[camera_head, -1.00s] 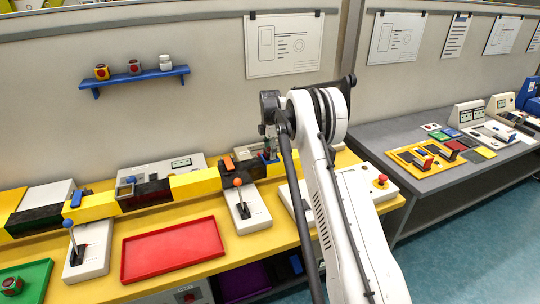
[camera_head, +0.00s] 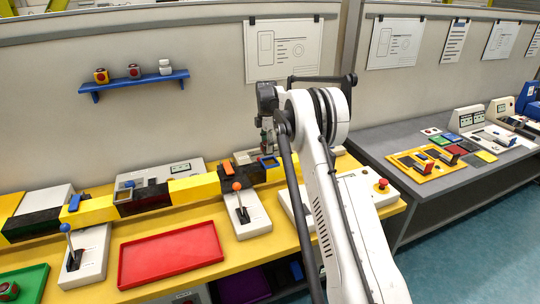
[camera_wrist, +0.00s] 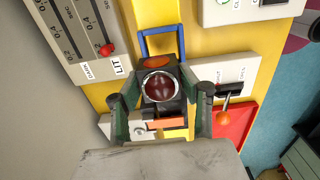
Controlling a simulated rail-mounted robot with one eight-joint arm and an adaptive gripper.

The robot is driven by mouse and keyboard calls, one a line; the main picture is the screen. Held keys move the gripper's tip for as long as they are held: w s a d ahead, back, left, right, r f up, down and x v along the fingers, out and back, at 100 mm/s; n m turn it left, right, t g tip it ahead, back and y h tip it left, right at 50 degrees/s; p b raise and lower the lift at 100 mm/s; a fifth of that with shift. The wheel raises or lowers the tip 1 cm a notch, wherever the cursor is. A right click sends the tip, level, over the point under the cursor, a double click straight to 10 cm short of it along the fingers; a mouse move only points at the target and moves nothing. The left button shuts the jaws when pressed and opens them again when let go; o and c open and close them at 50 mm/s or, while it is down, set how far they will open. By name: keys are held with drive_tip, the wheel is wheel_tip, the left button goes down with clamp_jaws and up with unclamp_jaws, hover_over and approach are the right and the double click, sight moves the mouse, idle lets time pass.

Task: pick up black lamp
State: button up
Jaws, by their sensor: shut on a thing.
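The black lamp (camera_wrist: 160,92) is a dark block with a round red lens in a pale ring. It sits between the two dark green fingers of my gripper (camera_wrist: 158,100) in the wrist view, and the gripper is shut on it. The lens faces the wrist camera. In the head view my gripper (camera_head: 267,142) is above the back of the yellow bench, partly behind my arm. I cannot make out the lamp there. Whether the lamp touches anything beneath it is unclear.
A blue frame (camera_wrist: 162,42) is just beyond the lamp. An orange-knobbed lever box (camera_head: 247,215) and a red tray (camera_head: 170,255) are to the left on the bench. A grey table (camera_head: 425,190) stands at right.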

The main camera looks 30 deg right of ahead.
drive_tip(key=w+a+r+b, duration=0.1)
drive_tip(key=w+a+r, duration=0.5)
drive_tip(key=a, duration=0.2)
drive_tip(key=shift+w+a, duration=0.15)
drive_tip(key=shift+w, duration=0.1)
